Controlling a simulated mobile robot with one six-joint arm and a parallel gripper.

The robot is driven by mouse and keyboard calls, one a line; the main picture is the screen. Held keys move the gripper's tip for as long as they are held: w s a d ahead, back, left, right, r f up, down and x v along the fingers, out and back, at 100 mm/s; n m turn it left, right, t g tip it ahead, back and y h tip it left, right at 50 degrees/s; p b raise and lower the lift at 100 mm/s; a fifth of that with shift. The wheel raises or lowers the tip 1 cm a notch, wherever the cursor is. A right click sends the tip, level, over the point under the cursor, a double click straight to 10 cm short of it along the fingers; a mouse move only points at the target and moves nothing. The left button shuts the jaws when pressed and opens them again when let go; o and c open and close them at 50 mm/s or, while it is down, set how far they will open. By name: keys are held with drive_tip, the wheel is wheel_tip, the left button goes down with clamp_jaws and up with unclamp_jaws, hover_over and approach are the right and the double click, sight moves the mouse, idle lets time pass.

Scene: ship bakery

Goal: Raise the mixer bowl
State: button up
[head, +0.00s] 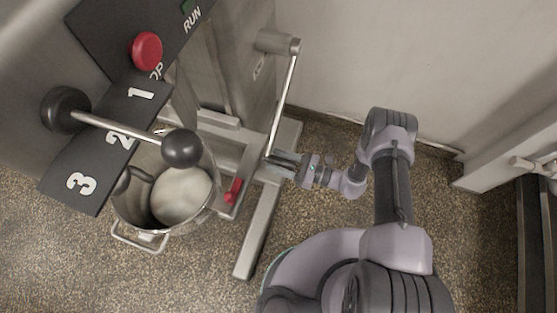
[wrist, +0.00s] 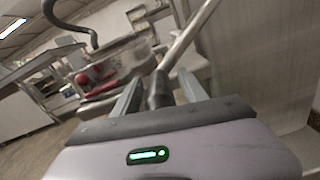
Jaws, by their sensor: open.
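The metal mixer bowl (head: 209,207) hangs at the mixer's left side in the head view, with pale dough in it. It also shows in the wrist view (wrist: 125,58), below a dark hook (wrist: 72,20). A long steel lever (head: 284,100) runs from a pivot on the mixer column down toward my gripper (head: 277,160). In the wrist view, the lever's dark grip (wrist: 160,92) lies between the two fingers of my gripper (wrist: 160,88). The jaws are open around the grip; whether either finger touches it I cannot tell.
A red knob (head: 233,190) sits on the mixer frame beside the bowl. The mixer's base leg (head: 259,228) reaches over the speckled floor. A gear lever with black balls (head: 182,148) and a red stop button (head: 147,51) are above. Floor right of the base leg is partly free.

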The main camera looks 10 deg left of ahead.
drive_tip(key=shift+c, duration=0.4)
clamp_jaws()
idle(0.9)
